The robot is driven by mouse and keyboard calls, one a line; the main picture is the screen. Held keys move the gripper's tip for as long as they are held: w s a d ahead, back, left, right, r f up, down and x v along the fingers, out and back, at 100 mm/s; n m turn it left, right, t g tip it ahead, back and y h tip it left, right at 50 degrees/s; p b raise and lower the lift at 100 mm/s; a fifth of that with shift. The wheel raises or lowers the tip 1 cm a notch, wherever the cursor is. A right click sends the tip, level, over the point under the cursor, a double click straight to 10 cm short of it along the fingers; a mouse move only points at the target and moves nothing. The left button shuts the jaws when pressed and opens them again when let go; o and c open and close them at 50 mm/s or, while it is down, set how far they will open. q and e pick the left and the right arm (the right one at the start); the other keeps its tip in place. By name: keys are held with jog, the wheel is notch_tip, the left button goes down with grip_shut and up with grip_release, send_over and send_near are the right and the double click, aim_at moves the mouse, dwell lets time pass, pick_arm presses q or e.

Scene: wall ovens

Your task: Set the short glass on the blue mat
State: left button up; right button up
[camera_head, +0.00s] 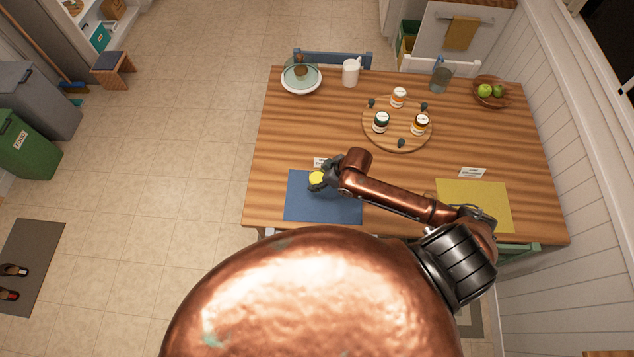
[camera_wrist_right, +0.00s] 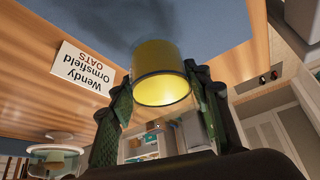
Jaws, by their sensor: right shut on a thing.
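The short glass, with yellow contents (camera_head: 317,178), is between the fingers of my right gripper (camera_head: 327,180). In the right wrist view the glass (camera_wrist_right: 161,72) sits between the two dark green fingers (camera_wrist_right: 160,110), which are shut on it. In the head view the glass overlaps the far part of the blue mat (camera_head: 322,208). The mat also shows behind the glass in the wrist view (camera_wrist_right: 105,25), with a dark shadow on it. I cannot tell whether the glass touches the mat. My left gripper is not in view.
A name card (camera_wrist_right: 84,70) stands by the mat's far edge. A round wooden board (camera_head: 400,142) with several jars is farther back. A yellow mat (camera_head: 490,205) lies to the right. A white mug (camera_head: 350,74) and a covered plate (camera_head: 300,88) stand at the back.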

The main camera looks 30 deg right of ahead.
jog(key=shift+w+f, duration=0.55)
jog(key=shift+f, duration=1.55)
jog(key=o, duration=1.4)
jog(key=shift+f, duration=0.1)
jog(key=v, duration=1.2)
jog(key=shift+p, duration=0.4)
